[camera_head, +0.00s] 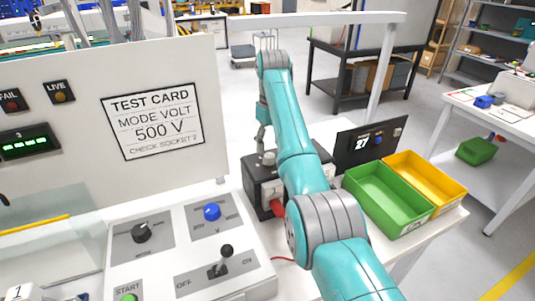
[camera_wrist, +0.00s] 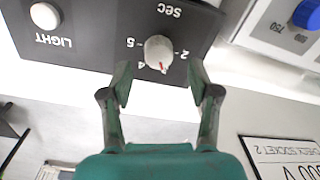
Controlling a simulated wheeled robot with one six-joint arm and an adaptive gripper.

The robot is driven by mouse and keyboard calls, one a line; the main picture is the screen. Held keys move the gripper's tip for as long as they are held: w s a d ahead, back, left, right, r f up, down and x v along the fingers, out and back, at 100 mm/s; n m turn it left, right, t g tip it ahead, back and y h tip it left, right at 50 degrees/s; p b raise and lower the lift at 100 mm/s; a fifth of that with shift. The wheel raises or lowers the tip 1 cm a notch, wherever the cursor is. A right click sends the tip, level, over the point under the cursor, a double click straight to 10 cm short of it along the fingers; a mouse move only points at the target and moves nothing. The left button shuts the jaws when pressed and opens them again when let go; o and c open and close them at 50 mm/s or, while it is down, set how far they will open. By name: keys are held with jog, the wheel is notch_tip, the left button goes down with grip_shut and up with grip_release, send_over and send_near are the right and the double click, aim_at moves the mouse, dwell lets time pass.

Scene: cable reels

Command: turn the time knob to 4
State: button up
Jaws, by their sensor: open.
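The time knob (camera_wrist: 159,50) is a pale round knob with a red pointer mark, on a dark panel (camera_wrist: 100,22) marked SEC. The panel appears upside down in the wrist view. The red mark points down in the picture, between the partly hidden 4 at lower left and the 2 at right. A 5 shows at left. My gripper (camera_wrist: 160,80) is open, its fingertips just below the knob in the picture, one to either side. In the head view my gripper (camera_head: 262,140) is above the dark box (camera_head: 258,192), largely hidden by my arm.
A white LIGHT button (camera_wrist: 45,16) is on the same panel. A blue knob (camera_head: 212,211), a black knob (camera_head: 141,232) and a lever (camera_head: 226,252) stand on the console to the left. Green (camera_head: 390,205) and yellow (camera_head: 430,180) bins are at right.

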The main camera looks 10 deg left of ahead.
aim_at(269, 156)
jog(key=shift+f, duration=2.2)
jog(key=c, duration=1.2)
jog(key=shift+o, duration=0.2)
jog(key=shift+m, duration=0.3)
jog(key=m, duration=0.5)
jog(key=shift+s, duration=0.1)
jog(key=m, duration=0.6)
